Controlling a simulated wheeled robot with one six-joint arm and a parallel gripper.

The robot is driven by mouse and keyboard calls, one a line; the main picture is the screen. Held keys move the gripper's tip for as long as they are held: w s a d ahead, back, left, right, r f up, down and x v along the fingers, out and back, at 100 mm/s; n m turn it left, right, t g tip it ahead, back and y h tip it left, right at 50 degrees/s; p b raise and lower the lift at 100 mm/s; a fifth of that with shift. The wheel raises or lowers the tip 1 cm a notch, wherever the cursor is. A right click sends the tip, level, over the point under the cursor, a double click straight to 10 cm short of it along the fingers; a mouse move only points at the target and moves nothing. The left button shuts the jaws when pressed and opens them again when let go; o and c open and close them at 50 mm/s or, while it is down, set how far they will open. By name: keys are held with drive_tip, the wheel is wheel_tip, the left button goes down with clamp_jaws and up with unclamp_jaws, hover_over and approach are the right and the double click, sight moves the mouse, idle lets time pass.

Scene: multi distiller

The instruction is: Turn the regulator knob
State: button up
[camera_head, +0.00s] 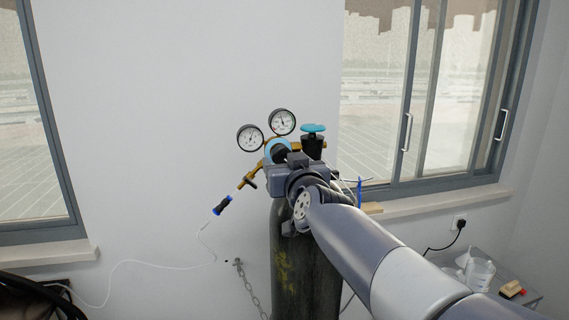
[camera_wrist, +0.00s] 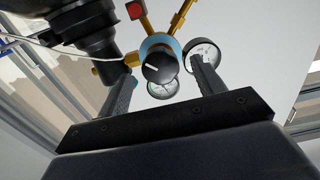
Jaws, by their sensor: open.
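The regulator knob is a black round knob (camera_wrist: 159,66) with a white line, set in a light blue ring on the brass regulator. In the wrist view it sits between the two fingers of my open gripper (camera_wrist: 162,82); I cannot tell whether they touch it. In the head view my gripper (camera_head: 286,166) is right at the regulator and hides most of the knob; the light blue ring (camera_head: 270,150) shows behind it. Two round white gauges, one at the left (camera_head: 249,138) and one above (camera_head: 281,122), are on the regulator.
A dark gas cylinder (camera_head: 292,265) stands below, with a teal-topped valve (camera_head: 313,129) to the right of the knob. A blue-and-black hose fitting (camera_head: 222,205) hangs at the left. A chain (camera_head: 247,290) is on the wall. A side table with a clear container (camera_head: 480,272) is at the right.

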drive_tip(key=shift+x, duration=0.95)
drive_tip(key=shift+c, duration=0.5)
